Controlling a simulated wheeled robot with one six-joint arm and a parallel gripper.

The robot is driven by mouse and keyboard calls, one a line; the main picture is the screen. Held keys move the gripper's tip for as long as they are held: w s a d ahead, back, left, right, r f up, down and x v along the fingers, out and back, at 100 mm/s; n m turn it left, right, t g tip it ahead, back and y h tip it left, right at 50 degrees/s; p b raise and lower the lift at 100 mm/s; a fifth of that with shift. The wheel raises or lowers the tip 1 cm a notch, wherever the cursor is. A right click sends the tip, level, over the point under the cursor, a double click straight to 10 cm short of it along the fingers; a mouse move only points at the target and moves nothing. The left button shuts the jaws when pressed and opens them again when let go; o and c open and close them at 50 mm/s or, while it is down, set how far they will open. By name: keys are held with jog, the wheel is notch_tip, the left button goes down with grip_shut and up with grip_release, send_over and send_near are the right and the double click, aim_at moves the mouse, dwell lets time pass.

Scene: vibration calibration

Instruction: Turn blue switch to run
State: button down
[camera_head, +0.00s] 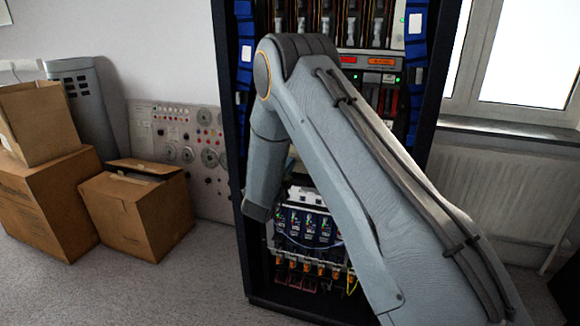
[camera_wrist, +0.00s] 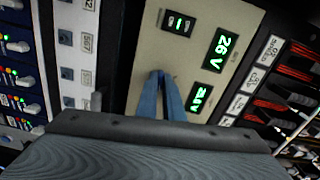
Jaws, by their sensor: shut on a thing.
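My gripper (camera_wrist: 161,76) shows in the wrist view as two narrow blue fingers whose tips come together against a beige panel (camera_wrist: 143,48). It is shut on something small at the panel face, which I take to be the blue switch. The fingers hide the switch, so I cannot tell which way it points. The panel has two green displays, an upper one (camera_wrist: 222,50) reading about 26 V and a lower one (camera_wrist: 200,97). In the head view my arm hides the gripper.
The tall black rack (camera_head: 228,120) stands ahead in the head view. In the wrist view, blue modules with grey knobs (camera_wrist: 22,80) are left and red wiring (camera_wrist: 300,75) is right. Cardboard boxes (camera_head: 140,215) stand left of the rack, a radiator (camera_head: 500,185) right.

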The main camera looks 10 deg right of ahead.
jog(key=shift+n+p, duration=0.7)
jog(key=shift+n, duration=7.5)
jog(key=shift+f, duration=0.1)
jog(key=c, duration=1.9)
grip_release()
jog(key=v, duration=0.8)
